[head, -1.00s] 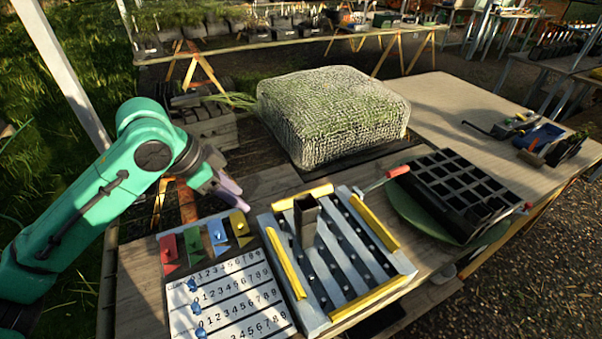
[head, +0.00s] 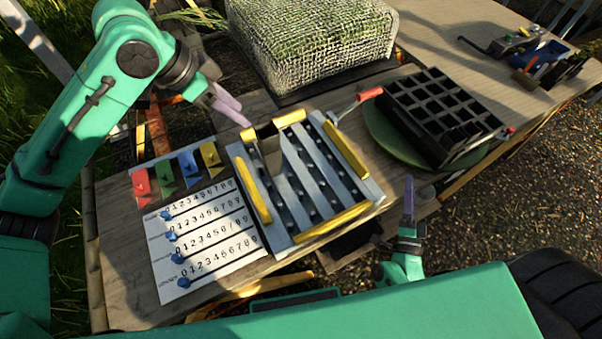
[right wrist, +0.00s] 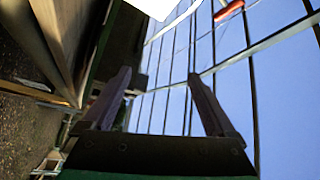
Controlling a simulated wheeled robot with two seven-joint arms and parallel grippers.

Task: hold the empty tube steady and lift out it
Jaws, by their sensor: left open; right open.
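The empty tube (head: 268,150) is dark and square in section. It stands upright in the left back part of a grey slatted rack (head: 303,172) with yellow rails along its sides. My left gripper (head: 231,112) is open just to the left of and behind the tube's top, with no visible contact. My right gripper (head: 408,205) is in front of and to the right of the rack, away from the tube. In the right wrist view its two fingers (right wrist: 162,105) stand apart with nothing between them. The tube's lower end is hidden in the rack.
A white number board (head: 215,245) with blue sliders lies left of the rack, below red, green, blue and yellow tags (head: 188,164). A black cell tray (head: 440,115) sits on a green disc (head: 378,128) at right. A mesh-covered block (head: 310,40) stands behind.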

